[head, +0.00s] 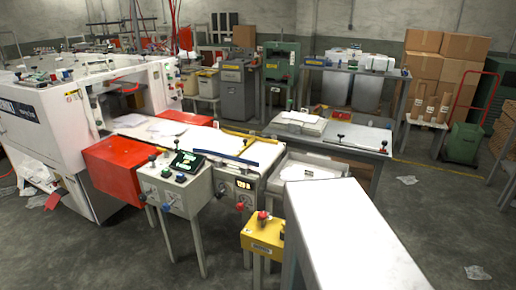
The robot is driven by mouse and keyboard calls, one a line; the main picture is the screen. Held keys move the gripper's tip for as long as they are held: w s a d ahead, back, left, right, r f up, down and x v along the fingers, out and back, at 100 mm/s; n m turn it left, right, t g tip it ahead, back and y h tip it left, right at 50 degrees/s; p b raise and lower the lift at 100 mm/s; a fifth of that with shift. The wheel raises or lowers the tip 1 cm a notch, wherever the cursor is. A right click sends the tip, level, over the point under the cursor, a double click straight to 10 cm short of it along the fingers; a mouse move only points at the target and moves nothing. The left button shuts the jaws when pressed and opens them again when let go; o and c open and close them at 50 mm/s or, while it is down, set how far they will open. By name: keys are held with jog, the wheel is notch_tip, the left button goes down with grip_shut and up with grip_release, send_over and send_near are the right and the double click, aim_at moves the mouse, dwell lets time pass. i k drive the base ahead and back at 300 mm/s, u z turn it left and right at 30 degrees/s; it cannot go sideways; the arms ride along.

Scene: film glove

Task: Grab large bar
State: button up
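Two long bars lie on the white worktop of the machine in the middle of the head view. A dark blue bar (225,158) lies near the front edge of the worktop. A yellow bar (248,136) lies farther back and to the right, slanting across the worktop. White sheets (212,139) lie between them. I cannot tell for sure which one is the large bar. My gripper is not in view.
A control box (176,187) with knobs and a small screen stands before the worktop. A yellow box with a red button (262,237) stands right of it. A large white block fills the lower right. A grey table (340,148) stands behind; open floor lies right.

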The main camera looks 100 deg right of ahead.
aim_at(247, 144)
jog(key=u, duration=0.05)
jog(key=k, duration=1.6)
jog(key=z, duration=1.15)
jog(key=i, duration=1.65)
jog(key=z, duration=0.05)
